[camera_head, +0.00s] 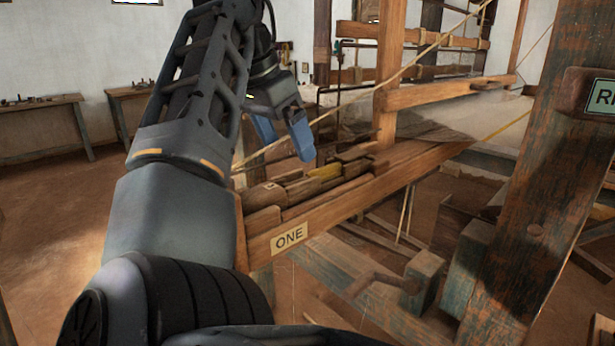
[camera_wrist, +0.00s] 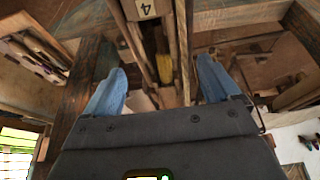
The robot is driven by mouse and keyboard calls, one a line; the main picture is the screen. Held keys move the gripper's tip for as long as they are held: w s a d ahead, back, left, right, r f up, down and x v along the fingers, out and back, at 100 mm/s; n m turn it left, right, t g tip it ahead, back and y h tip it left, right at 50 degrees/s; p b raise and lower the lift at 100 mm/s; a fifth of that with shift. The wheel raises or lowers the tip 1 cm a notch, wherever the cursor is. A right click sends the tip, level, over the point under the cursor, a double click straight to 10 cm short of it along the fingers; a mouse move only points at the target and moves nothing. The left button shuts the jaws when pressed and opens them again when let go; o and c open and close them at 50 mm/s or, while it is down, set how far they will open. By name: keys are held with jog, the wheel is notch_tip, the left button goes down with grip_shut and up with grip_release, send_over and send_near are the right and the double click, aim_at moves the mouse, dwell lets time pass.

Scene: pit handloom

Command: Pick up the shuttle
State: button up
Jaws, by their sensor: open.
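The shuttle looks like the slim wooden piece with a yellow middle (camera_head: 325,172), lying in the wooden trough of the loom beam marked ONE. Its ends are hard to tell from the wood pieces beside it. In the wrist view a yellow patch (camera_wrist: 164,68) shows in a narrow wooden channel between my fingers, and another yellow bit lies nearer the palm; I cannot tell which belongs to the shuttle. My gripper (camera_head: 286,143) has two blue fingers, spread apart and empty, above and slightly left of the yellow piece. It also shows in the wrist view (camera_wrist: 161,72), fingers either side of the channel.
The beam's front board (camera_head: 330,217) carries the ONE label. A loom post (camera_head: 391,50) rises just behind, and a thick post (camera_head: 535,170) stands at the right. A cord slants past my gripper. A block marked 4 (camera_wrist: 146,9) tops the wrist view. Benches stand far left.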

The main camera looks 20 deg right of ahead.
aim_at(301, 171)
jog(key=x, duration=0.7)
jog(key=shift+s+d, duration=0.1)
jog(key=shift+d, duration=0.15)
jog(key=shift+c, duration=0.3)
jog(key=c, duration=1.3)
jog(key=shift+o, duration=0.2)
